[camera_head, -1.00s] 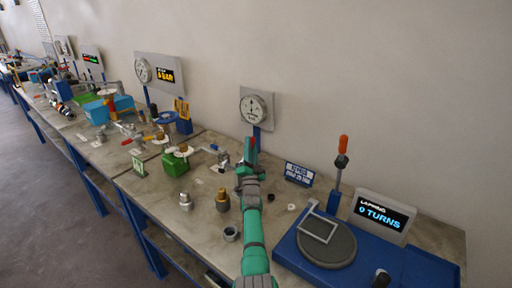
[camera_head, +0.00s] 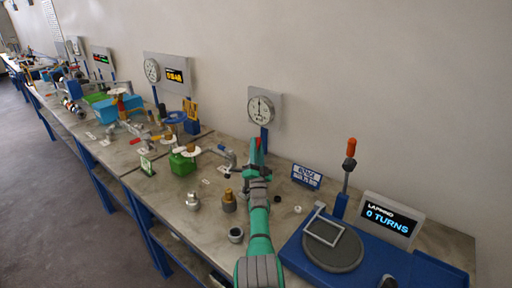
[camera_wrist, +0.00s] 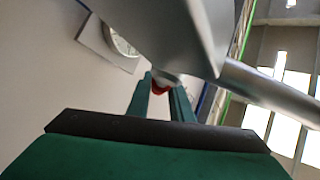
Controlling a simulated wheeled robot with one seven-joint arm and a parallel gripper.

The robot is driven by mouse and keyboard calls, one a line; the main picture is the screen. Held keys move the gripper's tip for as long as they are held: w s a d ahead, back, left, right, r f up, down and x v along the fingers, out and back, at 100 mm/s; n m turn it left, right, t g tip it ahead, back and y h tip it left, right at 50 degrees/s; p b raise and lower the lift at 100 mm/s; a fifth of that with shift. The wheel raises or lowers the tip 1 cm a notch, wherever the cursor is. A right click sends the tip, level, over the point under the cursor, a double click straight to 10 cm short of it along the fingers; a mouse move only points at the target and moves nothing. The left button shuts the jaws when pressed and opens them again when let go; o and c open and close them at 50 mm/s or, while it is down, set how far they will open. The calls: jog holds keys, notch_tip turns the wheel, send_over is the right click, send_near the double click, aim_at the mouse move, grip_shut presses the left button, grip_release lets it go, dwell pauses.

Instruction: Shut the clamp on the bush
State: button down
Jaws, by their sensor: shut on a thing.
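My gripper (camera_head: 257,158) is at the back of the bench, below the round gauge. In the wrist view its two green fingers (camera_wrist: 161,98) are closed on a small red piece (camera_wrist: 160,88), which looks like the grip of the clamp's lever. Its red also shows at the fingertips in the head view (camera_head: 257,142). A large grey metal part (camera_wrist: 165,35) crosses the wrist view close to the lens and hides much behind it. A grey pipe fitting (camera_head: 228,160) stands just left of my gripper. I cannot make out the bush or the clamp's body clearly.
A gauge (camera_head: 260,109) on a blue post stands behind my gripper. Metal and brass fittings (camera_head: 229,202) and a dark-bored ring (camera_head: 236,235) stand left of my arm. A blue lapping stand (camera_head: 300,260) with an orange-topped lever is at right. A green block (camera_head: 182,164) is further left.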

jog(key=shift+d+f, duration=0.1)
jog(key=c, duration=1.6)
grip_release()
jog(key=shift+s, duration=0.1)
jog(key=shift+r, duration=0.2)
jog(key=shift+r, duration=1.15)
jog(key=shift+s+r, duration=0.3)
jog(key=shift+r, duration=0.2)
jog(key=shift+s+r, duration=0.25)
jog(key=shift+r, duration=0.2)
jog(key=shift+s+a+r, duration=0.2)
jog(key=shift+s+r, duration=1.2)
jog(key=shift+s, duration=0.75)
jog(key=shift+s+a+r, duration=0.2)
jog(key=shift+s+r, duration=1.25)
jog(key=shift+s, duration=0.7)
jog(key=shift+s+a+r, duration=0.2)
jog(key=shift+s+r, duration=1.2)
jog(key=shift+s, duration=0.75)
